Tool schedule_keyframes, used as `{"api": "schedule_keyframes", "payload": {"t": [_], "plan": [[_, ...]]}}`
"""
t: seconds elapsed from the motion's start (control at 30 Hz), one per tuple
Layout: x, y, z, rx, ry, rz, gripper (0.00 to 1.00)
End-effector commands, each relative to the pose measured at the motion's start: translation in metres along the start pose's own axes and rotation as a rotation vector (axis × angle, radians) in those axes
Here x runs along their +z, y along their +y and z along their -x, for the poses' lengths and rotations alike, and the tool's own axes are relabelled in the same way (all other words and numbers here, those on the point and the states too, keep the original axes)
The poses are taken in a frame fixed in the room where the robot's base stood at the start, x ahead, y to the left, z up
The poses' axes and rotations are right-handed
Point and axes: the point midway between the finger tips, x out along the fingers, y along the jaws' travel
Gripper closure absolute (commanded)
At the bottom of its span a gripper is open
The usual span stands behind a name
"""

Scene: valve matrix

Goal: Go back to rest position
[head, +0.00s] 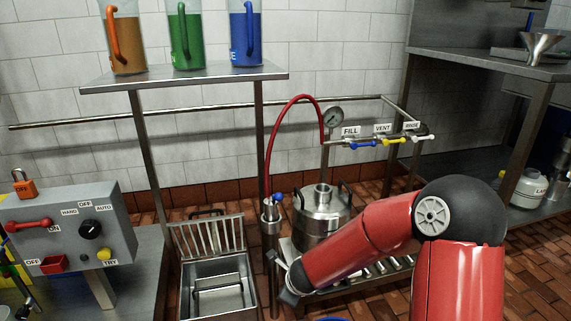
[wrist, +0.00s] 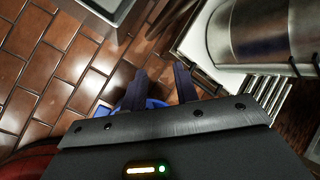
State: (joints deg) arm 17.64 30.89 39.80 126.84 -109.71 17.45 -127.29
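My gripper (wrist: 158,82) points down over the tiled floor in the wrist view. Its two dark fingers are apart with nothing between them. In the head view my red arm reaches in from the lower right. The gripper end (head: 288,284) is small and partly hidden there, between the open metal basin (head: 218,268) and the steel vessel (head: 322,222). The vessel's side also shows in the wrist view (wrist: 262,32), to the right of the fingers. No touch between the gripper and the vessel is visible.
A blue round object (wrist: 157,103) lies below the fingers, mostly hidden. The slatted stand (head: 378,272) is beside my arm. Blue, yellow and white valve handles (head: 392,142) are on the pipe behind. A switch box (head: 70,228) stands at left, and a shelf (head: 185,78) holds jugs.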

Motion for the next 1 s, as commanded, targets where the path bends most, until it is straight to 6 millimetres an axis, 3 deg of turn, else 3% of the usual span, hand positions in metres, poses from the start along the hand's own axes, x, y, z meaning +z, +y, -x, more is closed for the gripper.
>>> {"api": "schedule_keyframes", "payload": {"t": [0.17, 0.3, 0.4, 0.57, 0.7, 0.73, 0.9, 1.0], "plan": [[-0.021, -0.045, 0.059, -0.175, 0.101, -0.445, 0.7], [-0.049, -0.081, 0.137, -0.399, 0.126, -1.015, 0.7], [-0.07, -0.093, 0.198, -0.558, 0.079, -1.475, 0.7], [-0.097, -0.085, 0.288, -0.737, -0.089, -2.239, 0.7], [-0.109, -0.057, 0.352, -0.764, -0.274, -2.928, 0.7], [-0.109, -0.049, 0.363, 0.733, 0.3, 3.004, 0.7], [-0.104, -0.009, 0.406, 0.361, 0.241, 2.415, 0.7], [-0.097, 0.006, 0.42, 0.239, 0.181, 2.198, 0.7]]}}
